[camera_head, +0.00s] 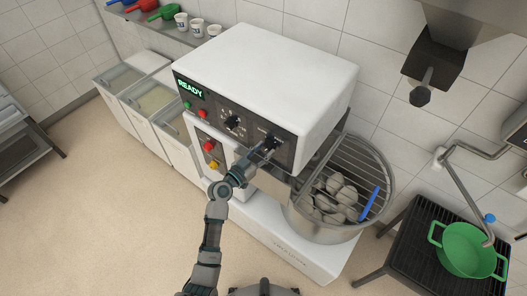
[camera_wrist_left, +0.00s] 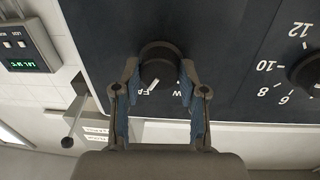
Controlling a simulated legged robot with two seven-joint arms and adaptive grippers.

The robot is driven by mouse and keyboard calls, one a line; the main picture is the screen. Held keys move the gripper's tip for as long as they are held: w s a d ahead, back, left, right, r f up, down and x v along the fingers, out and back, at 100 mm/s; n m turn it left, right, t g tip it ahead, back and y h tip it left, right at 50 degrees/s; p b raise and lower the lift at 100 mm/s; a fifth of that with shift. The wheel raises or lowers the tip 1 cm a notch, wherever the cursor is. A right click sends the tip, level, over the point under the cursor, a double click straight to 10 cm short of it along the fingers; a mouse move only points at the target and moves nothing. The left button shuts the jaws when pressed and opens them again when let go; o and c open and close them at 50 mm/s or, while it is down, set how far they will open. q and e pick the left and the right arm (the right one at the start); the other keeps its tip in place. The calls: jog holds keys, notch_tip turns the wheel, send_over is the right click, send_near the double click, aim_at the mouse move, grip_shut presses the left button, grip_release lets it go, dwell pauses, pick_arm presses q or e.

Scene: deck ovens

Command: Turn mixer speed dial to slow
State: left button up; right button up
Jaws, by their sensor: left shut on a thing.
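The mixer (camera_head: 265,75) is a white box with a dark front panel and a lit READY display (camera_head: 190,88). The speed dial (camera_wrist_left: 160,62) is a round black knob with a white pointer mark on its lower edge, tilted slightly to the left in the left wrist view. Partly hidden lettering beside it shows "FA" and "W". My left gripper (camera_wrist_left: 158,78) is shut on this dial, one blue-padded finger on each side. In the head view my left gripper (camera_head: 266,151) is at the right-hand dial of the panel and covers part of it. My right gripper does not show.
A second dial (camera_head: 233,122) with numbers sits left of the held one. A wire-guarded bowl (camera_head: 330,232) with a blue handle (camera_head: 369,203) stands right of my arm. A green pot (camera_head: 468,252) is at far right.

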pick_arm(q)
jog(key=n, duration=0.6)
jog(key=n+t, duration=0.1)
jog(key=n, duration=0.3)
jog(key=shift+n, duration=0.3)
jog(key=shift+n+p, duration=0.55)
jog(key=shift+n, duration=0.95)
jog(key=shift+f, duration=0.1)
jog(key=o, duration=1.1)
jog(key=shift+w, duration=0.1)
jog(key=shift+o, duration=0.2)
jog(key=shift+w+f, duration=0.1)
